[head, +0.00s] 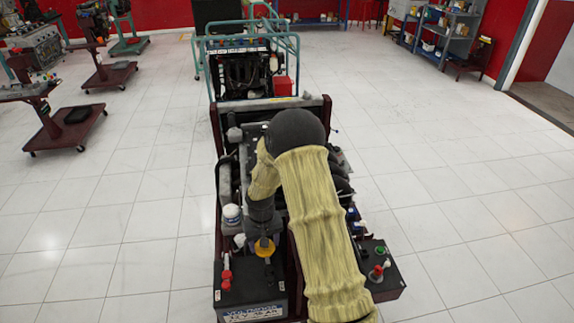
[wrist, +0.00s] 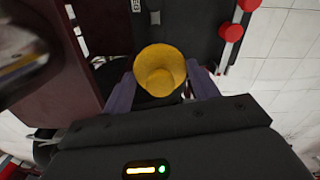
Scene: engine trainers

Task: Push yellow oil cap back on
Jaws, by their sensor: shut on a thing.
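The yellow oil cap (head: 264,247) is round with a raised knob in its middle. In the wrist view the cap (wrist: 160,70) sits between the two fingers of my gripper (wrist: 163,88), which is shut on it. In the head view my gripper (head: 265,254) points down at the front of the engine trainer (head: 253,165), near the black battery (head: 250,290). The cap is above or beside the battery's back edge; I cannot tell its exact height. The oil filler opening cannot be made out in either view.
A red battery terminal (head: 226,280) is at lower left. A black box with red and green buttons (head: 383,270) is at right.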

